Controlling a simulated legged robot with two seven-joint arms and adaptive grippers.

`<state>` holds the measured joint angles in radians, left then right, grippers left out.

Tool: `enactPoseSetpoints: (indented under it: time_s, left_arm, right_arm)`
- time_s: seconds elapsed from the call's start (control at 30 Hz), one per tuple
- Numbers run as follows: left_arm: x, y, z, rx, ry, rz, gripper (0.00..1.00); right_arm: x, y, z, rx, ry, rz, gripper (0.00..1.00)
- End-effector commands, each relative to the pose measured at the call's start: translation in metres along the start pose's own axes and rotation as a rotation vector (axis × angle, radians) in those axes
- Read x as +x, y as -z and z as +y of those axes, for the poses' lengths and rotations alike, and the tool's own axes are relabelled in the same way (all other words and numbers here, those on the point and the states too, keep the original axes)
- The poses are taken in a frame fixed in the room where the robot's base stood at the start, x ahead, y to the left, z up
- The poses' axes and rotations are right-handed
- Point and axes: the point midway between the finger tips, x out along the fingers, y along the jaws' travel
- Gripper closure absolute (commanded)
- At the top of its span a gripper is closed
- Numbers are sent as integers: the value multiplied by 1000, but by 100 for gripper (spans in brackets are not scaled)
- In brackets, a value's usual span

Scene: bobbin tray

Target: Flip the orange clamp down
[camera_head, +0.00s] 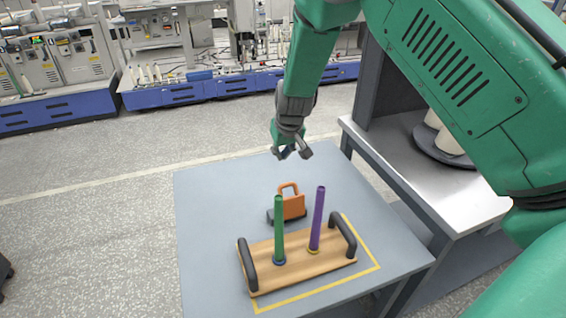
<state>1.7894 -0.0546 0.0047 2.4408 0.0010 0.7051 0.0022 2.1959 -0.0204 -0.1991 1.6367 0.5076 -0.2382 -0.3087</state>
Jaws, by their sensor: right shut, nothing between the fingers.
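The orange clamp (293,205) stands upright on the grey table, just behind the wooden bobbin tray (298,274). It has a looped orange handle on top and a dark base. My right gripper (293,154) hangs above the far part of the table, above and behind the clamp in the picture. It is shut and empty, and apart from the clamp. My left gripper is not in view.
The tray has two dark handles and carries a green bobbin (279,230) and a purple bobbin (318,218), both upright. Yellow tape (365,252) marks the table (215,215). A side table (390,150) with white spools stands at right. The table's left part is clear.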

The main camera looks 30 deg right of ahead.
Motion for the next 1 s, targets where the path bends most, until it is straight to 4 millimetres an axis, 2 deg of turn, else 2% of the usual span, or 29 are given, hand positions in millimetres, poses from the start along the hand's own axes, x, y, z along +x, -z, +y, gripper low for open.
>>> enactPoseSetpoints:
  time_s: [0.2,0.47,0.53,0.73,1.0]
  left_arm:
    - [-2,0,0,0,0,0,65]
    - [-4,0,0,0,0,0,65]
    - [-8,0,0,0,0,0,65]
    - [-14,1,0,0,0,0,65]
    - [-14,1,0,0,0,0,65]
  right_arm:
    - [45,-1,0,1,0,-4,100]
    - [89,-2,1,0,-1,-2,100]
    - [80,-12,0,2,1,-3,100]
    - [72,-32,1,4,1,-1,100]
    - [72,-38,0,0,0,0,100]
